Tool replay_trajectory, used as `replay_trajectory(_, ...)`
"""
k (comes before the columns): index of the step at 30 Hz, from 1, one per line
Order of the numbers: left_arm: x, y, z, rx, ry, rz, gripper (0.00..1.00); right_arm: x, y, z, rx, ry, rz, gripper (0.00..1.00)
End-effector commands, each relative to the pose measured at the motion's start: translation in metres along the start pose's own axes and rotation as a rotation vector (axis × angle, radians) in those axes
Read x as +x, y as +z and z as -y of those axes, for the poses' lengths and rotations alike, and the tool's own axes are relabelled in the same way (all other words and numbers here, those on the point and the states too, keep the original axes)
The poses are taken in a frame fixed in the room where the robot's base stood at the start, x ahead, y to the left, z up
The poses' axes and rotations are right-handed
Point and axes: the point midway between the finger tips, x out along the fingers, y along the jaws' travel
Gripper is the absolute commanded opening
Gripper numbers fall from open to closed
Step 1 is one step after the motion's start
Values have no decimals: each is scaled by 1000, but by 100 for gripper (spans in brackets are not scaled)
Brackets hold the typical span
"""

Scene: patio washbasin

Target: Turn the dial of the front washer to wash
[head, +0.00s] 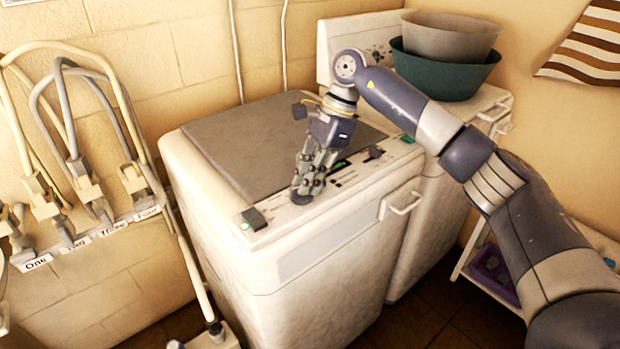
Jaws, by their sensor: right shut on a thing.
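The front washer (318,262) is a white top-loader with a grey lid (235,150) and a control strip along its front top edge. My right gripper (305,190) points down onto the middle of this strip. Its fingers are shut on the dial, which they hide almost entirely, so its setting cannot be read. A dark square control (253,219) sits at the left end of the strip, and a dark knob (375,152) stands towards the right. My left gripper is not in view.
A second white washer (425,235) stands behind to the right, with a grey bowl (450,36) in a dark green bowl (450,76) on top. Labelled hoses and taps (85,190) line the left wall. A low rack with a purple basket (492,268) is at right.

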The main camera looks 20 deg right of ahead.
Motion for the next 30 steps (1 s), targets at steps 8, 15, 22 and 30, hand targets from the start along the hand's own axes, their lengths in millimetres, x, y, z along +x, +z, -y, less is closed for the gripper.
replay_trajectory(8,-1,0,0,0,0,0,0,-1,0,2,-43,14,-1,0)
replay_trajectory(15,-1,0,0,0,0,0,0,-1,0,2,-47,15,-1,0)
replay_trajectory(22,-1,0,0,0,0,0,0,-1,0,2,-46,14,-1,32)
replay_trajectory(30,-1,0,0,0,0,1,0,0,0,1,-45,17,-1,32)
